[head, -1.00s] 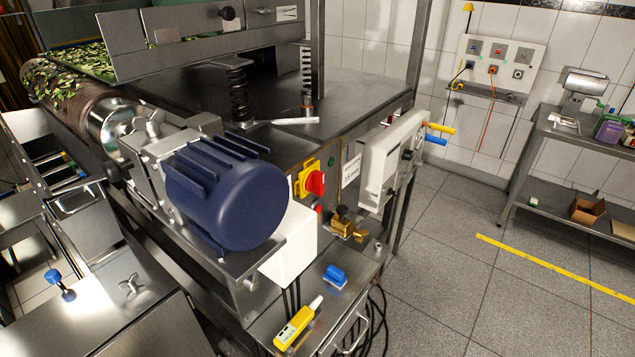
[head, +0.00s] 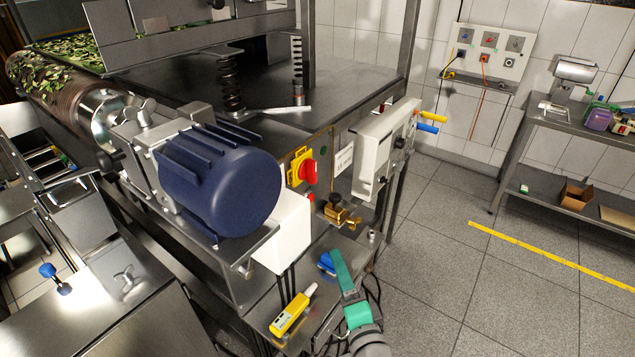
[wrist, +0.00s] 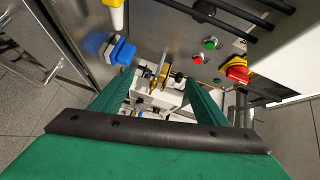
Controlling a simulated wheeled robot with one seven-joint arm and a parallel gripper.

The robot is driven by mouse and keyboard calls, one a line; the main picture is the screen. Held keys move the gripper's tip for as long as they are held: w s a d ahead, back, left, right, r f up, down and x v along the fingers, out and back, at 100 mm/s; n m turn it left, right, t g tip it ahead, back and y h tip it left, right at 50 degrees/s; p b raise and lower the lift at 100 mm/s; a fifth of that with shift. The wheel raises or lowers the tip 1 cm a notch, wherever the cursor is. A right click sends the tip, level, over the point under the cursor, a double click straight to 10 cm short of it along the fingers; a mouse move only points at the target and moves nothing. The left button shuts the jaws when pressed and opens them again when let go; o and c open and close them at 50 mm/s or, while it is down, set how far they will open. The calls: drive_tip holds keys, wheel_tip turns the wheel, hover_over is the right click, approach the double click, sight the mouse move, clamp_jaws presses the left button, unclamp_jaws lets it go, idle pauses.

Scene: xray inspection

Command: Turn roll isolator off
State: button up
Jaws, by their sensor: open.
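The roll isolator appears to be the red rotary knob (head: 308,171) on a yellow plate, on the steel side panel right of the blue motor. It also shows in the wrist view at the right (wrist: 237,72). I cannot read its on or off position. My gripper (head: 340,262) has green fingers and is low in front of the panel, below and right of the knob. In the wrist view its fingers (wrist: 158,88) are spread apart and empty, with a brass fitting beyond them. The knob lies right of the right finger, apart from it.
A brass valve (head: 341,214) sits below the knob. A blue block (head: 327,262) and a yellow handheld device (head: 293,314) lie on the low steel ledge by my gripper. A white box (head: 283,232) is under the motor, and a grey control box (head: 379,150) juts out right of the knob.

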drive_tip(key=w+r+y, duration=0.3)
drive_tip(key=r, duration=0.7)
drive_tip(key=n+g+y, duration=0.1)
drive_tip(key=n+y, duration=0.1)
drive_tip(key=y, duration=0.1)
approach(315, 175)
drive_tip(key=shift+m+h, duration=0.3)
drive_tip(key=x, duration=0.9)
drive_tip(key=shift+s+a+r, duration=0.1)
drive_tip(key=shift+r, duration=0.1)
drive_tip(key=c, duration=1.1)
